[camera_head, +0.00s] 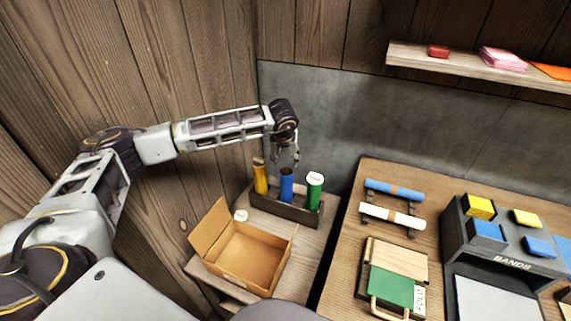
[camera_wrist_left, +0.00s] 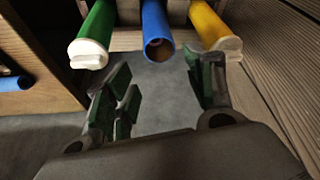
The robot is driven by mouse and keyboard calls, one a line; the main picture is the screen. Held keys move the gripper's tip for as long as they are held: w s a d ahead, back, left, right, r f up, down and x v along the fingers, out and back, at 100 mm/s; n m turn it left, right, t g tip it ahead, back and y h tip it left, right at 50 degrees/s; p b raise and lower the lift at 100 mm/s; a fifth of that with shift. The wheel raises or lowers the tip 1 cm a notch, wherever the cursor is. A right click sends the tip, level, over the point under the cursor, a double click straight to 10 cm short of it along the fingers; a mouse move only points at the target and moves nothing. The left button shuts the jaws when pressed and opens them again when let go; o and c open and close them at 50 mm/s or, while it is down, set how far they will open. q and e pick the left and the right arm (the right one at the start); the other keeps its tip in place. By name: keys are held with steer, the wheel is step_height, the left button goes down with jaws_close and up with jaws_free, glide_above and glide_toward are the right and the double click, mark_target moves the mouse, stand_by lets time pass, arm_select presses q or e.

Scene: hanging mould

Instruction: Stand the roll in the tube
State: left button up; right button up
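Yellow (camera_head: 260,179), blue (camera_head: 286,186) and green (camera_head: 314,193) tubes stand upright in a dark rack (camera_head: 283,211). The green tube has a white cap; the blue tube (camera_wrist_left: 157,30) has an open end in the left wrist view. A blue roll (camera_head: 394,190) and a white roll (camera_head: 392,216), each with a brown band, lie on a small stand at right. My left gripper (camera_head: 290,155) is above and behind the tubes. In the left wrist view its green-padded fingers (camera_wrist_left: 163,82) are apart with nothing between them; one is close to the yellow tube's end. My right gripper is out of view.
An open cardboard box (camera_head: 247,256) is in front of the rack, with a small white cap (camera_head: 240,215) near it. On the right table are a green-and-wood board (camera_head: 393,283) and a dark BANDS holder (camera_head: 505,262). A wall shelf (camera_head: 450,62) is above.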

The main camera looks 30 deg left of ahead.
arm_select(q)
steer(key=shift+v, duration=1.25)
steer(key=shift+d+f, duration=0.1)
stand_by(0.5)
